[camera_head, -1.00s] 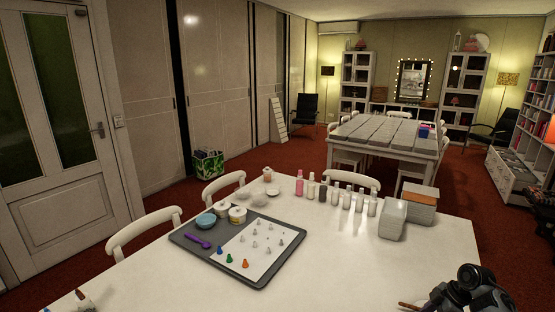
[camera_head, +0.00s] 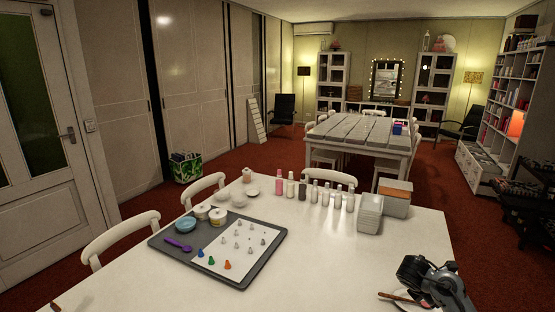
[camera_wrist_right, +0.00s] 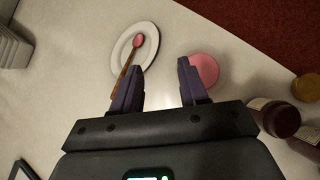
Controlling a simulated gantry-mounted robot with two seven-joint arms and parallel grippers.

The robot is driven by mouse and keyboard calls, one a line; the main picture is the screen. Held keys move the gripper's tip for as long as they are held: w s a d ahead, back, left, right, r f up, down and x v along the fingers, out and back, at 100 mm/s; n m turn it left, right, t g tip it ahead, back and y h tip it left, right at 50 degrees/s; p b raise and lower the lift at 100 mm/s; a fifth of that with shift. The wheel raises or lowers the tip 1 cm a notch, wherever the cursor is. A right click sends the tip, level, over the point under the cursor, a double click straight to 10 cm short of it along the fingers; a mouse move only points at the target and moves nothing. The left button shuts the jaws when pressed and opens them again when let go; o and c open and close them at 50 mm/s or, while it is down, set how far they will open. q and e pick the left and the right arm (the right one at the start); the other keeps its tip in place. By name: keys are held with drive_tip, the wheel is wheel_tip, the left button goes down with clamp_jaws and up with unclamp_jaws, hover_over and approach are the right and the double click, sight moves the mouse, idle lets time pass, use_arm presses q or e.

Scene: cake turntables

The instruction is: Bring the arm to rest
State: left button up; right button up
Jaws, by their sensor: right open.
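My right gripper (camera_head: 432,282) is at the lower right of the head view, above the white table's right end. In the right wrist view its two dark fingers (camera_wrist_right: 159,70) are apart with nothing between them. Ahead of the left finger is a white plate (camera_wrist_right: 121,52) with a wooden-handled utensil (camera_wrist_right: 129,62) with a pink end lying on it. A pink round item (camera_wrist_right: 206,68) is beside the right finger, partly hidden by it. The plate (camera_head: 398,297) shows partly beside the gripper in the head view. My left gripper is not in view.
Brown bottles (camera_wrist_right: 275,117) stand right of the gripper in the wrist view. The table's front middle is clear.

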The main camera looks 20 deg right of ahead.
drive_tip(key=s+a+f+m+t+y, duration=0.1)
drive_tip(key=s+a+f+m, duration=0.2)
drive_tip(key=a, duration=0.5)
drive_tip(key=s+a+f+m+t+y, duration=0.1)
drive_tip(key=s+a+f+m, duration=0.2)
drive_tip(key=a+f+m, duration=0.3)
drive_tip(key=s+a+f+m+t+y, duration=0.1)
drive_tip(key=a+f+m, duration=0.4)
drive_tip(key=a, duration=0.6)
drive_tip(key=shift+s+a+m+y, duration=0.1)
drive_tip(key=shift+s+m+y, duration=0.45)
drive_tip(key=shift+s, duration=0.45)
drive_tip(key=s+a+y, duration=0.1)
drive_tip(key=s+a, duration=0.5)
drive_tip(key=s, duration=0.1)
drive_tip(key=s+a+f+y, duration=0.1)
drive_tip(key=s+a, duration=0.3)
drive_tip(key=shift+n+y, duration=0.25)
drive_tip(key=shift+y, duration=0.1)
drive_tip(key=s+a+r+y, duration=0.2)
drive_tip(key=s+a+r, duration=0.25)
drive_tip(key=s, duration=0.35)
wheel_tip(320, 180, up, 33)
drive_tip(key=p, duration=3.4)
drive_tip(key=shift+w+a, duration=0.15)
drive_tip(key=shift+w, duration=0.15)
drive_tip(key=shift+f, duration=0.1)
